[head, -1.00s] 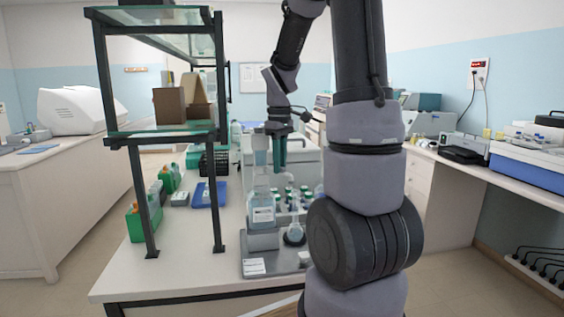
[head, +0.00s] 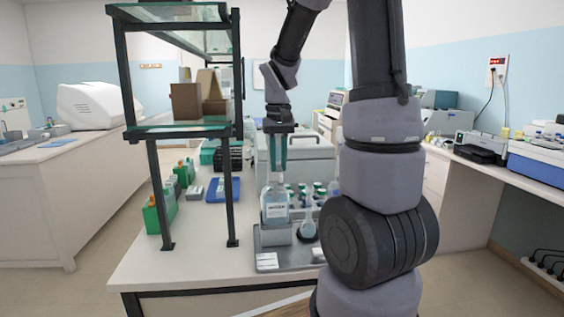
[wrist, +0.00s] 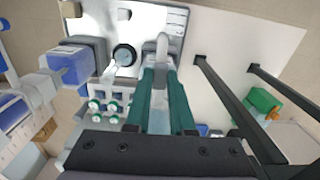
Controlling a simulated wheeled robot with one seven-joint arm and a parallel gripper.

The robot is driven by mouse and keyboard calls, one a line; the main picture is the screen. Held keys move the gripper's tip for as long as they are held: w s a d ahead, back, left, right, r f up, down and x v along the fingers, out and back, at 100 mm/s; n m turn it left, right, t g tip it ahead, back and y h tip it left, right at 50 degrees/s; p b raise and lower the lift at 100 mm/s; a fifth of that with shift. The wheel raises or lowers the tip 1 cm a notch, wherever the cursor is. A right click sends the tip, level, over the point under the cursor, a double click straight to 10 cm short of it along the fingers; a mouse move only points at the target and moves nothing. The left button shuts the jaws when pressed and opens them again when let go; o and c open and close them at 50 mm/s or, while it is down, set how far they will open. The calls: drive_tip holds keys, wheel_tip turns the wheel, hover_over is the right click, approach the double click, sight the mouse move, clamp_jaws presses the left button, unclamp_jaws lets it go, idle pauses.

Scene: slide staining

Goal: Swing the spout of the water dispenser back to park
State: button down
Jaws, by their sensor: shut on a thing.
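The water dispenser (head: 275,207) is a clear, labelled bottle standing on a grey block. My gripper (head: 275,172) is directly above it, pointing down, with teal fingers. In the wrist view, my gripper (wrist: 160,74) is closed around a pale, translucent part of the dispenser top. The whitish, rounded spout (wrist: 162,46) shows just beyond the fingertips and points toward the top of the picture. The fingers hide part of it. In the head view the spout cannot be told apart from the fingers.
A flask (head: 307,228) stands right of the dispenser on the grey tray (head: 290,259). Several green-capped bottles (wrist: 103,107) stand in a rack behind. A shelf post (head: 230,190) rises close on the left. My arm hides the bench to the right.

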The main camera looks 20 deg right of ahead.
sight(278, 166)
drive_tip(key=shift+a, duration=0.1)
idle(0.5)
drive_tip(key=c, duration=0.8)
unclamp_jaws()
drive_tip(key=shift+o, duration=0.2)
wheel_tip(278, 166, up, 11)
